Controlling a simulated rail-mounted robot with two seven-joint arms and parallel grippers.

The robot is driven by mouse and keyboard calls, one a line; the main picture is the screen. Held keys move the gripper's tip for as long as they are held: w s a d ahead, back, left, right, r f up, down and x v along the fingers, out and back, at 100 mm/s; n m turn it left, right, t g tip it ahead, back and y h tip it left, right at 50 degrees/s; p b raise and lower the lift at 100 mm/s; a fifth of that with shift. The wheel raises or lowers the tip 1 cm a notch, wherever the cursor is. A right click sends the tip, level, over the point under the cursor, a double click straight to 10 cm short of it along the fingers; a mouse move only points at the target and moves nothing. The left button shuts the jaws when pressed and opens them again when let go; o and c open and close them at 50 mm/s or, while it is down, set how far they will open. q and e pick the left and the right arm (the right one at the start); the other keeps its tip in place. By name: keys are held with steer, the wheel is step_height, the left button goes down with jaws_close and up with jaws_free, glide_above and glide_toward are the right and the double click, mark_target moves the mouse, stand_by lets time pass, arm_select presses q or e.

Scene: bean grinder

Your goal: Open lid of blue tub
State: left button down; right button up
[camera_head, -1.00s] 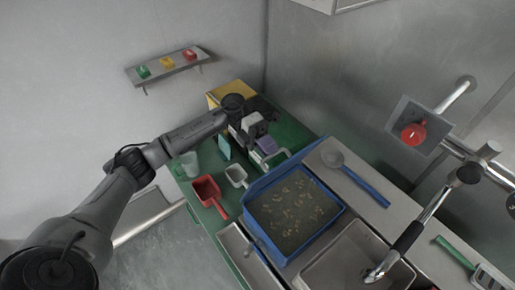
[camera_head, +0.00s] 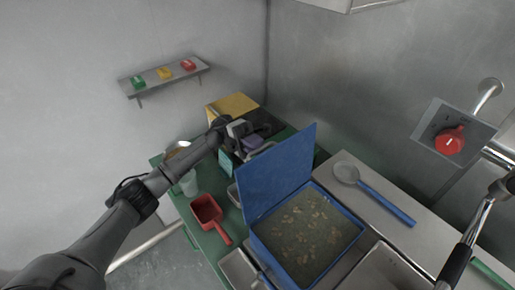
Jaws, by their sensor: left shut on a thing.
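The blue tub (camera_head: 285,265) stands at lower centre, with a brown mass with paler bits inside. Its blue lid (camera_head: 280,172) stands up steeply along the far left side, so the tub is open. My left gripper (camera_head: 262,149) is just behind the lid's upper left part. It is shut, apparently on the lid, but the lid hides the fingertips and the contact. My right gripper is not in view.
A red scoop (camera_head: 207,211) and a clear cup (camera_head: 189,184) are on the green counter at left. A yellow box (camera_head: 232,106) stands behind. A sink (camera_head: 385,272) is at lower right.

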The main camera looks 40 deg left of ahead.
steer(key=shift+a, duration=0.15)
arm_select(q)
steer(key=c, duration=1.2)
jaws_free()
steer(key=shift+o, duration=0.2)
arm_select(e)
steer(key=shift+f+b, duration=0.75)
arm_select(q)
steer(key=v, duration=0.7)
steer(key=shift+a, duration=0.25)
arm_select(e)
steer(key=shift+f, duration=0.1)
arm_select(q)
steer(key=shift+f, duration=0.1)
